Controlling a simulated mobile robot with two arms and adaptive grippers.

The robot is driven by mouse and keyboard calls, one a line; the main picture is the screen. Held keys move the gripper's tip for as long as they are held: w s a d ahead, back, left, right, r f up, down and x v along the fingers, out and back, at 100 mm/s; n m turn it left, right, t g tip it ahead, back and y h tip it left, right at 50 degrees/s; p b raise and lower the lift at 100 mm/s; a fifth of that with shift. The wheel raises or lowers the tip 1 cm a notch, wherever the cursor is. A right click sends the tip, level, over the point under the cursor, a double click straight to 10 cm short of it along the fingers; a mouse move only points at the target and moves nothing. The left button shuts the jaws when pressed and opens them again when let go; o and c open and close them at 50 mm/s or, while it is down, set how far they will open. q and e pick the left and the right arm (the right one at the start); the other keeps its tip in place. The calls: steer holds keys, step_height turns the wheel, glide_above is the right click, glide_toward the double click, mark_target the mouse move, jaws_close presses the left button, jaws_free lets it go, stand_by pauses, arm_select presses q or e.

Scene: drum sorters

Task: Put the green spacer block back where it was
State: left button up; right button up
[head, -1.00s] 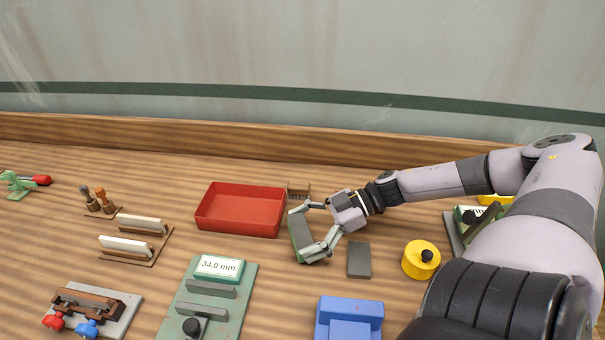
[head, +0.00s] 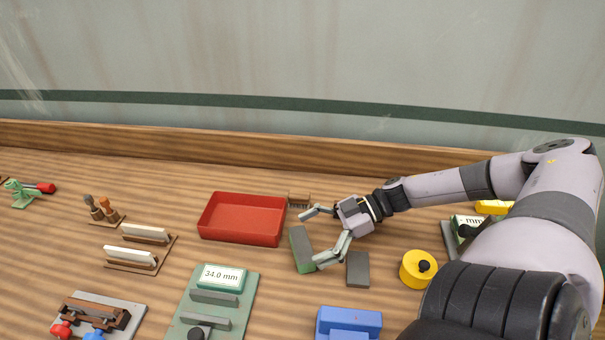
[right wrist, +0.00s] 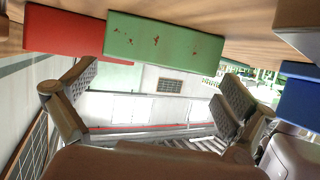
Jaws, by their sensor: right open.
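The green spacer block (head: 301,250) rests on the wooden bench, just right of the red tray. In the head view its top looks dark and its side green. My right gripper (head: 317,239) is open beside it, with one finger near its far end and one near its front end. In the right wrist view the green block (right wrist: 163,44) lies across the top, beyond the two spread fingers of the gripper (right wrist: 157,92), with a gap on each side. The left gripper is out of view.
A red tray (head: 241,219) stands left of the block, and a dark grey block (head: 358,269) close to its right. A small brown brush (head: 299,200) lies behind.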

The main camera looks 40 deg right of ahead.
steer(key=p+v, duration=0.5)
steer(key=v, duration=0.4)
steer(key=shift+w+r, duration=0.15)
steer(key=shift+r, duration=0.1)
steer(key=shift+s+d+p, duration=0.25)
steer(key=shift+d+p, duration=0.05)
steer(key=shift+d, duration=0.1)
steer(key=shift+r, duration=0.1)
